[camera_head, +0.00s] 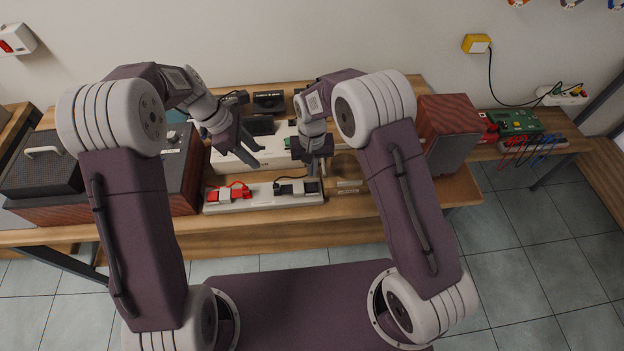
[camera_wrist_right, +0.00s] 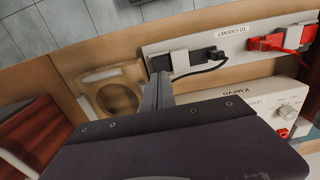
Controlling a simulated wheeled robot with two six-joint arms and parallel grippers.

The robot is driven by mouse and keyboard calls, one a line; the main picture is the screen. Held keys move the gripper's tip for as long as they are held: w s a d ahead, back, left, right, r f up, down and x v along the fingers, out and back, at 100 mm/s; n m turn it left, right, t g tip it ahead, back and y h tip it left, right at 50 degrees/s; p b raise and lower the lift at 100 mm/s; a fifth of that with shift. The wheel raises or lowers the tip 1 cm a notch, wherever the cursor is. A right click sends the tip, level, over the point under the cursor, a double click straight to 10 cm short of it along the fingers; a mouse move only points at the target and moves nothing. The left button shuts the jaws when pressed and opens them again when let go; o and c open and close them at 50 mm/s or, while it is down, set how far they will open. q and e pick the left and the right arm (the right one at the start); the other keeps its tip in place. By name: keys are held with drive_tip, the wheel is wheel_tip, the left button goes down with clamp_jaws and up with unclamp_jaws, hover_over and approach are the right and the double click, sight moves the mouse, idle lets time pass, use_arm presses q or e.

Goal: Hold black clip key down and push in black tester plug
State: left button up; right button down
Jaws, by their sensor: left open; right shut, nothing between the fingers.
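A pale terminal strip (camera_head: 262,202) lies along the table front; its "TO CABINET" label shows in the right wrist view (camera_wrist_right: 233,32). The black tester plug (camera_head: 285,188), with a black cable, lies on its right half; it also shows in the right wrist view (camera_wrist_right: 212,53). Beside it is a grey terminal block (camera_head: 311,187) with a dark part that looks like the black clip key (camera_wrist_right: 160,63). My right gripper (camera_head: 316,172) is shut and empty just behind this block; its fingers show in its wrist view (camera_wrist_right: 158,90). My left gripper (camera_head: 252,158) is open above the white device.
A red plug (camera_head: 243,191) sits on the strip's left half. The white device (camera_head: 222,160) stands behind the strip. A wooden piece with a round recess (camera_wrist_right: 118,97) lies beside the strip.

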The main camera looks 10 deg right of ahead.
wheel_tip(320, 180, up, 6)
drive_tip(key=shift+w+f, duration=0.1)
idle(0.8)
